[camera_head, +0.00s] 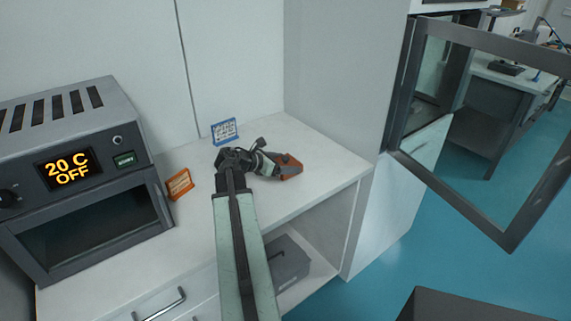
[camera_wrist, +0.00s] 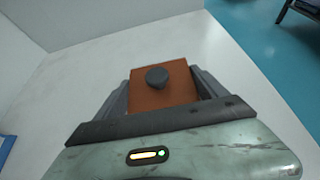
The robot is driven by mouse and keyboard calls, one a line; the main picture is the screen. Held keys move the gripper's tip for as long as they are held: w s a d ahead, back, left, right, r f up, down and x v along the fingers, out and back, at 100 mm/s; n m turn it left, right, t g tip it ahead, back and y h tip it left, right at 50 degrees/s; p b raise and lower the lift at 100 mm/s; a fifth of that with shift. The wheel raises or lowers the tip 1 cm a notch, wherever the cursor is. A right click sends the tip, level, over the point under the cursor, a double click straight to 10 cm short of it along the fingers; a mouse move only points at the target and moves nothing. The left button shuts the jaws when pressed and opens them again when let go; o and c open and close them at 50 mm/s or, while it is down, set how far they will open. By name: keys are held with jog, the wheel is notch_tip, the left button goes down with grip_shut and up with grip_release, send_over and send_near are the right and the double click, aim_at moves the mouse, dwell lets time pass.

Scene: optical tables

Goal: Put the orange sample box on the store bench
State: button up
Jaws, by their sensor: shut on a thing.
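The orange sample box (camera_head: 288,164) is between the fingers of my gripper (camera_head: 284,169), over the white bench top near its right end. In the wrist view the box (camera_wrist: 162,88) shows its orange top with a dark round knob, and the fingers of my gripper (camera_wrist: 163,97) press on its left and right sides. The white bench top (camera_head: 330,170) lies below. I cannot tell whether the box touches the bench top or is held just above it. I cannot tell from these frames whether this is the store bench.
An oven (camera_head: 80,180) reading "20 C OFF" stands at the left. An orange sign (camera_head: 180,184) and a blue sign (camera_head: 225,131) stand on the bench. A grey case (camera_head: 288,262) is on the shelf below. A framed glass door (camera_head: 480,130) hangs open at the right.

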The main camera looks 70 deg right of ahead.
jog(key=shift+f+b, duration=0.5)
jog(key=shift+f, duration=0.05)
jog(key=o, duration=1.7)
